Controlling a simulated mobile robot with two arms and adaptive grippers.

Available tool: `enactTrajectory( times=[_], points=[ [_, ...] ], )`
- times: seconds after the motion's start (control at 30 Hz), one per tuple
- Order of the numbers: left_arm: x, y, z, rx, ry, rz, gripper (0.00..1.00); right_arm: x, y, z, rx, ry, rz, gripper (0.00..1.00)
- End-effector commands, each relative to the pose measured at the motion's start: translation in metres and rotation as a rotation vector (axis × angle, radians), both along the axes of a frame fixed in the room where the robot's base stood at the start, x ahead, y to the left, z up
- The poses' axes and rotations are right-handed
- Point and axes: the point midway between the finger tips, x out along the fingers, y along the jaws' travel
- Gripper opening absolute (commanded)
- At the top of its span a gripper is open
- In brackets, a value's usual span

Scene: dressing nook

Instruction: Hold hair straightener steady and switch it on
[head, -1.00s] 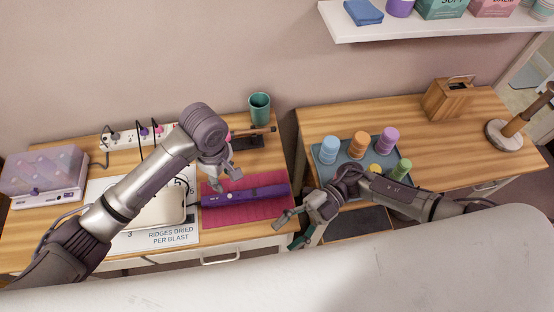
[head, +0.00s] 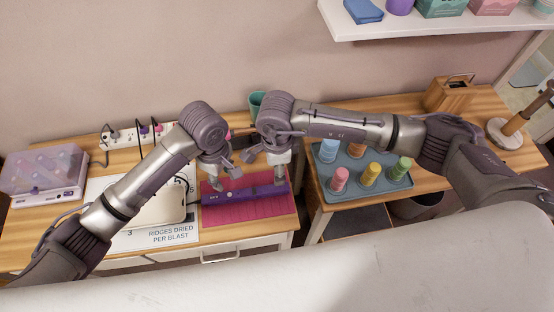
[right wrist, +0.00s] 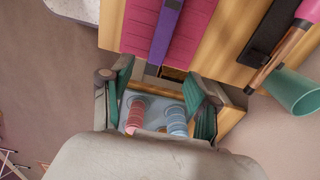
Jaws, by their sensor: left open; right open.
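The purple hair straightener (head: 243,194) lies on a pink ridged mat (head: 262,209) on the left wooden table. My left gripper (head: 226,178) is open just above the straightener's left part. My right gripper (head: 266,168) is open above its right part and hides some of that end. In the right wrist view the straightener (right wrist: 166,28) runs down towards the space between the open right fingers (right wrist: 160,78), with nothing seen held. I cannot make out a switch on it.
A power strip (head: 128,137) and teal cup (head: 256,101) stand behind. A white paper (head: 124,240) lies left of the mat. A blue-grey tray (head: 349,194) of coloured rollers sits on the right table, across a gap.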

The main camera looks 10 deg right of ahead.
Motion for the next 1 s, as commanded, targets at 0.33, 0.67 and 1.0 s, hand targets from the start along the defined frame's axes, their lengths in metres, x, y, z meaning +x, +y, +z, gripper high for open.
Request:
enactTrajectory(
  times=[0.33,0.67,1.0],
  points=[
    [0.000,0.000,0.000,0.000,0.000,0.000,0.42,-0.001,0.000,-0.070,-0.001,0.006,-0.004,0.60],
    [0.000,0.000,0.000,0.000,0.000,0.000,0.42,-0.001,0.000,-0.107,0.001,0.003,-0.003,0.60],
    [0.000,0.000,0.000,0.000,0.000,0.000,0.42,0.000,0.000,-0.110,0.001,0.002,-0.003,0.60]
  ],
)
